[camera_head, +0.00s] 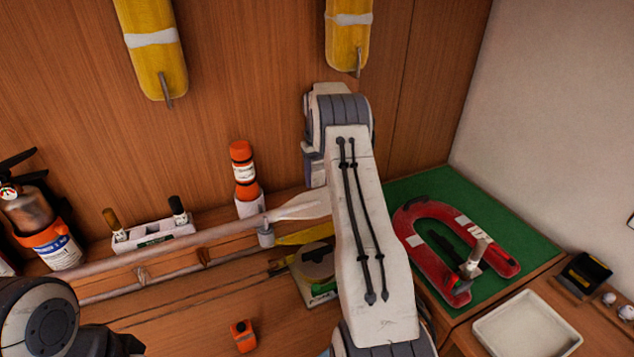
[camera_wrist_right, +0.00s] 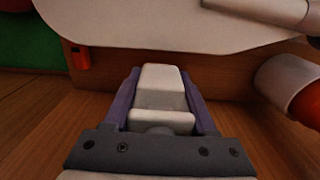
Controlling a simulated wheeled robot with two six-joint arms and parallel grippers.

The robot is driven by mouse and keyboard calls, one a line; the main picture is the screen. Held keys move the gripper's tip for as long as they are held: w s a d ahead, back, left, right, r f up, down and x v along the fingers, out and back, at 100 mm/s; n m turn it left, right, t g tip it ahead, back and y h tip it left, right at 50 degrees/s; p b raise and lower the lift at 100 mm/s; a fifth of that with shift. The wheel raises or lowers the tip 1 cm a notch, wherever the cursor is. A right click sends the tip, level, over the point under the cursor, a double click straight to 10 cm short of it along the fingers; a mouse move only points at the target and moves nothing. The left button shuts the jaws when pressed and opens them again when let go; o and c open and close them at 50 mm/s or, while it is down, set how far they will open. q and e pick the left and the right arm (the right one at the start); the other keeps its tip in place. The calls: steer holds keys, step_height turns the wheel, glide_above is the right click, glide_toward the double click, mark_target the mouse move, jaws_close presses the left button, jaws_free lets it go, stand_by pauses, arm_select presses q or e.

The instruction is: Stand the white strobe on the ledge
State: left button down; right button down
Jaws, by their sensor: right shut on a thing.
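My right gripper (camera_wrist_right: 160,88) is shut on a pale block, which looks like the white strobe (camera_wrist_right: 160,92). The strobe sits between the two purple fingers in the right wrist view, with brown wood behind it. In the head view my right arm hides the strobe and the fingertips. The wooden ledge (camera_head: 216,226) runs along the foot of the panelled wall. I cannot tell whether the strobe touches it. My left arm enters at the lower left of the head view, and its gripper is out of the picture.
A paddle (camera_head: 205,234) lies across the front of the ledge. An orange canister (camera_head: 241,158) stands in a white holder (camera_head: 249,205), left of my right arm. A white rack (camera_head: 153,235) and a fire extinguisher (camera_head: 30,207) are further left. A red horseshoe buoy (camera_head: 420,247) lies on green matting (camera_head: 400,190) at right.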

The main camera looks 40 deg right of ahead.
mark_target(317, 185)
step_height(317, 185, down, 3)
steer(key=shift+r+p, duration=0.2)
steer(key=shift+p, duration=0.6)
steer(key=shift+w+f+p, duration=0.15)
steer(key=shift+p, duration=0.2)
steer(key=shift+f, duration=0.3)
steer(key=shift+f, duration=0.15)
steer(key=shift+c, duration=1)
jaws_free()
